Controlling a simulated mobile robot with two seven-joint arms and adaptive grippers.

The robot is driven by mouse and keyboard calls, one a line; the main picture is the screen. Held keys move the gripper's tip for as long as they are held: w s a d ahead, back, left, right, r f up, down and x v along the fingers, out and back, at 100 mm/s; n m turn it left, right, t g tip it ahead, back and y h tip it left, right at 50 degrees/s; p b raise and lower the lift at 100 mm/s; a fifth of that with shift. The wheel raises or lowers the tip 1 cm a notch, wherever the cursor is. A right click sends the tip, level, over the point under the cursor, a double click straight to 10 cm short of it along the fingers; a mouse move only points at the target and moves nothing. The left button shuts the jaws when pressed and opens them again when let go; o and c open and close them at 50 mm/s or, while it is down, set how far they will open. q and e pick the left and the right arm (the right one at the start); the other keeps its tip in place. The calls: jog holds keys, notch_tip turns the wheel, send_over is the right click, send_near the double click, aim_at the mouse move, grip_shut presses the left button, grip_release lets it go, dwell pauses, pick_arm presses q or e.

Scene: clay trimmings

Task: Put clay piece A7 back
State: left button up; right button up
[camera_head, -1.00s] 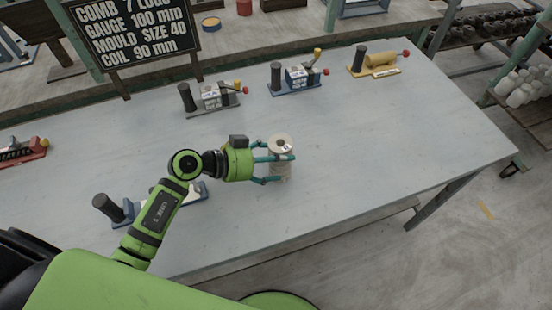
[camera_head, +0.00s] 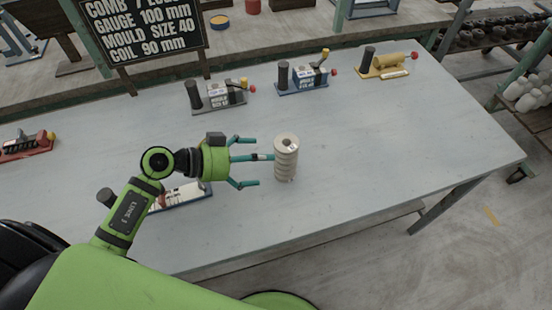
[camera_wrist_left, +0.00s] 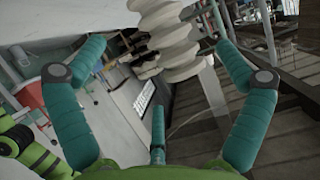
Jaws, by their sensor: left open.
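A pale, ridged, coil-like clay piece (camera_head: 286,160) stands upright on the grey table, right of my left gripper. It has a hole in its top; I cannot read an A7 mark on it. My left gripper (camera_head: 252,161) is open and empty, with its teal fingers spread and pointing right at the piece. The middle finger's tip is close to the piece's side; I cannot tell whether it touches. In the left wrist view the ridged piece (camera_wrist_left: 166,32) shows beyond the open gripper (camera_wrist_left: 160,62). My right gripper is not in view.
A grey jig (camera_head: 218,96), a blue jig (camera_head: 302,76) and a yellow jig (camera_head: 388,66) stand along the table's back. A red jig (camera_head: 24,146) is far left. Another jig (camera_head: 182,196) is partly behind my arm. The table (camera_head: 400,140) is clear right of the piece.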

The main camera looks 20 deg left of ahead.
pick_arm(q)
jog(key=v, duration=0.5)
jog(key=shift+s+a+r+b, duration=0.15)
jog(key=shift+a+b, duration=0.1)
jog(key=shift+b, duration=0.05)
